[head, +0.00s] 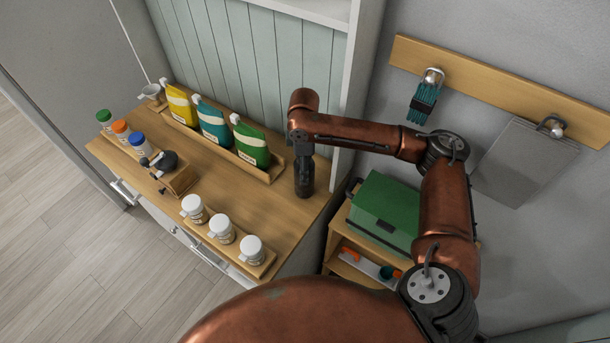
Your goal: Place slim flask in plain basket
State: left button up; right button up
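My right arm comes in from the right, and its dark gripper (304,184) points down over the right end of the wooden counter (240,205), beside the pouch rack. Its fingers are seen from above and blend together, so I cannot tell whether they are open, shut or holding something. My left gripper is not in view. I cannot pick out a slim flask or a plain basket; my arm and body hide part of the scene.
A wooden rack (213,150) holds yellow, teal and green pouches. White jars (222,229) stand along the front edge, and colour-capped bottles (121,131) at the left. A green box (384,212) sits on a low shelf unit right of the counter. The counter's middle is clear.

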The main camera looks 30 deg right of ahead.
jog(key=c, duration=1.3)
jog(key=shift+r, duration=0.15)
